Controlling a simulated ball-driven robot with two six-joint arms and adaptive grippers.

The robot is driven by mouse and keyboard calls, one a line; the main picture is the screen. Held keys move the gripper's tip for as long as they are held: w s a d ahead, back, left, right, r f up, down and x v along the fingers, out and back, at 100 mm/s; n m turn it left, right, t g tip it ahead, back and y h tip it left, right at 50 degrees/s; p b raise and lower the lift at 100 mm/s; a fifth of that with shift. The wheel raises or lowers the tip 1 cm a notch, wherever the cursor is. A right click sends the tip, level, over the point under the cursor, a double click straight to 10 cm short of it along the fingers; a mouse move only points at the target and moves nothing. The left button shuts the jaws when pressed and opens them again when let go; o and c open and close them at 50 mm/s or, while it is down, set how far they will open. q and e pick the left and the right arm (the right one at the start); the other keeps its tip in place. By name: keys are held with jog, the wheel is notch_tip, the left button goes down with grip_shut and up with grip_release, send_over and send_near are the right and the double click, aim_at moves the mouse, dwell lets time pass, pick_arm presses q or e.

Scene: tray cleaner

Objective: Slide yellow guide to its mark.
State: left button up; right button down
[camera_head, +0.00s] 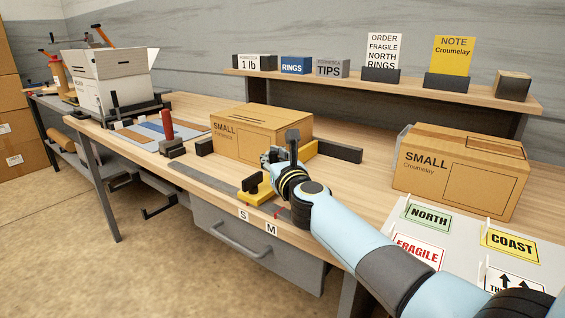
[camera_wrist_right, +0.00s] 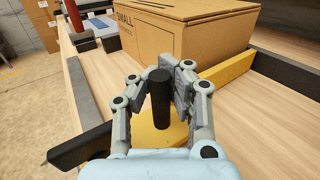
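The yellow guide shows in the head view as a yellow bar (camera_head: 309,150) beside the small box and a yellow foot (camera_head: 258,194) near the table's front edge. A black upright handle (camera_wrist_right: 159,100) stands on its yellow plate (camera_wrist_right: 172,137) in the right wrist view. My right gripper (camera_wrist_right: 157,82) has its fingers on either side of this handle, apart, with a visible gap on the left. The gripper also shows in the head view (camera_head: 274,157), partly hiding the guide's middle. The "S" label (camera_head: 243,215) and "M" label (camera_head: 271,229) sit on the front edge, with a small red mark near "M".
A cardboard box marked SMALL (camera_head: 248,134) lies against the guide's left side. A dark bar (camera_head: 339,151) lies behind. Another SMALL box (camera_head: 460,172) and a label board (camera_head: 405,215) are at the right. A red-handled tool (camera_head: 167,124) stands at the left.

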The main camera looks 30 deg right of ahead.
jog(key=shift+a+f, duration=0.2)
jog(key=c, duration=1.5)
grip_release()
jog(key=shift+a+r, duration=0.1)
jog(key=shift+a, duration=0.1)
jog(key=shift+c, duration=0.2)
jog(key=o, duration=0.3)
jog(key=shift+o, duration=0.2)
jog(key=shift+d, duration=0.15)
jog(key=shift+s, duration=0.1)
jog(key=s, duration=0.4)
jog(key=s+a, duration=0.1)
jog(key=s, duration=0.2)
jog(key=s+a, duration=0.1)
jog(key=s, duration=0.3)
jog(key=shift+s+a, duration=0.2)
jog(key=shift+s, duration=0.1)
